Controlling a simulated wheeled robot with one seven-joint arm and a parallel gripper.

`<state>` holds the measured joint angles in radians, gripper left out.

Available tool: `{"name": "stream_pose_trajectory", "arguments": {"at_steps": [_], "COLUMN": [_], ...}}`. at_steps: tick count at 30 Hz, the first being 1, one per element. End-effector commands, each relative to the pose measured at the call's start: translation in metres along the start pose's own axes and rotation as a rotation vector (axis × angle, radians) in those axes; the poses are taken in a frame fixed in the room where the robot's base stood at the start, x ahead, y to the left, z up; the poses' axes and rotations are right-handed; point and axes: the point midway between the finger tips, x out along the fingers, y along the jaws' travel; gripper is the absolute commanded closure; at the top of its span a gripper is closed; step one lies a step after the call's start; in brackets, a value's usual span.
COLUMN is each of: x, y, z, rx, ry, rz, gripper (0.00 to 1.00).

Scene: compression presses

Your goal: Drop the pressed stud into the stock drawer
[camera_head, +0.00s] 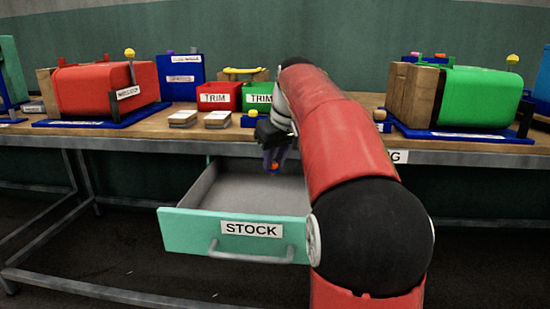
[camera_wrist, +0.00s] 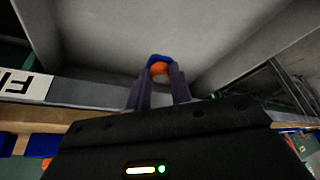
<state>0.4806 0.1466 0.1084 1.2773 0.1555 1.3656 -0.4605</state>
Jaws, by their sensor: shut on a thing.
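The stock drawer (camera_head: 181,221) is pulled out below the bench, with a green front labelled STOCK and a grey inside. The part of the drawer inside that shows is empty. My gripper (camera_head: 274,160) points down over the back part of the drawer. It is shut on a small stud, orange with a blue part, which shows between the fingertips in the wrist view (camera_wrist: 159,68). In the wrist view the grey drawer floor (camera_wrist: 120,35) lies beyond the stud, with a gap I cannot measure. My arm hides the right end of the drawer.
On the bench stand a red press (camera_head: 105,88) at left and a green press (camera_head: 470,98) at right. Red (camera_head: 220,97) and green (camera_head: 258,97) TRIM bins stand mid-bench. The bench edge (camera_head: 120,140) lies behind the open drawer.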

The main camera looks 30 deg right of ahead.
Motion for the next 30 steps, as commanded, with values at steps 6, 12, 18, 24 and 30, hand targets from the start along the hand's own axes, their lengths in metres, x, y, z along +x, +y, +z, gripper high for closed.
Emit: {"name": "stream_pose_trajectory", "arguments": {"at_steps": [6,12,18,24,30], "x": [-0.001,-0.001,-0.007,-0.039,-0.069], "y": [0.0,0.0,0.0,0.0,0.0], "z": [0.0,0.0,-0.001,-0.002,-0.001], "rx": [0.0,0.0,0.0,0.0,0.0], "ry": [0.0,0.0,0.002,0.003,0.002], "rz": [0.0,0.0,0.001,0.001,0.001], "gripper": [0.6,0.53,0.53,0.53,0.53]}}
